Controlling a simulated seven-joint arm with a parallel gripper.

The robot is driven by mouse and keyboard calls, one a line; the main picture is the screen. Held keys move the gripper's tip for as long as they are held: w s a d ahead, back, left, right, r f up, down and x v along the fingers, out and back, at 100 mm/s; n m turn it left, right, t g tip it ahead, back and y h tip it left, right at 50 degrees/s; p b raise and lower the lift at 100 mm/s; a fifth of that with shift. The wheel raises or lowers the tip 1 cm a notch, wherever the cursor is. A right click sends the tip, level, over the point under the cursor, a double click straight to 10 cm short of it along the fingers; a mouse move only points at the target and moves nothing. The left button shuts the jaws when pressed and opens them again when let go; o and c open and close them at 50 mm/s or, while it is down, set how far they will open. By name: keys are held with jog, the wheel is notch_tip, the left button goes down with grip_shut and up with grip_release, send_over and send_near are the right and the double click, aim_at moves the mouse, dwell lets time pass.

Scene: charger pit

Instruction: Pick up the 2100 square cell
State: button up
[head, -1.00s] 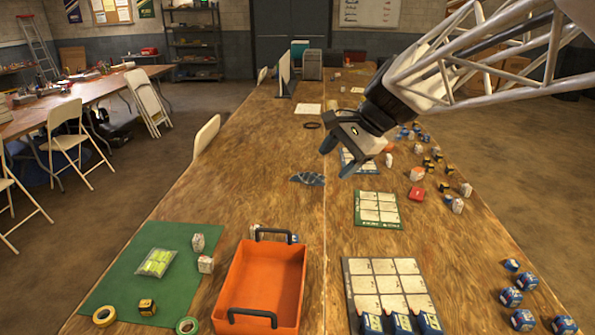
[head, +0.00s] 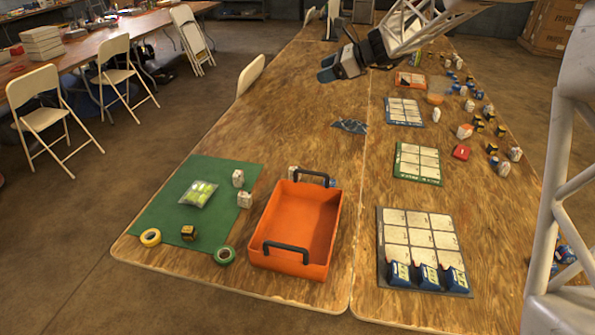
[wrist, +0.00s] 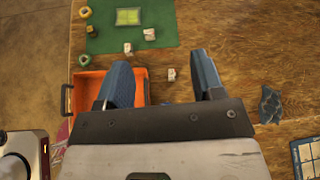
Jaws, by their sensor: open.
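No number is readable, so I cannot tell which cell is the 2100 square cell. Two small white cells stand at the green mat's right edge, an upper one (head: 238,178) and a lower one (head: 245,200). A black-and-yellow cell (head: 188,232) sits on the mat (head: 217,172). Another white cell (wrist: 171,74) shows between my fingers in the wrist view, beside the orange bin, well below them. My gripper (head: 327,74) is open and empty, high over the table; its spread blue fingers (wrist: 158,60) show in the wrist view.
The orange bin (head: 322,262) with black handles stands right of the mat. Gridded trays (head: 418,164) and many cells fill the right side. A dark crumpled cloth (head: 350,126) lies mid-table.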

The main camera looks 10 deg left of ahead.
jog(key=w+a+f+m+y, duration=0.1)
jog(key=w+a+f+m, duration=0.1)
jog(key=w+a, duration=0.25)
send_near(295, 168)
jog(key=shift+x, duration=1.15)
jog(key=shift+s+f, duration=0.15)
jog(key=shift+x, duration=1.25)
jog(key=shift+x, duration=2.6)
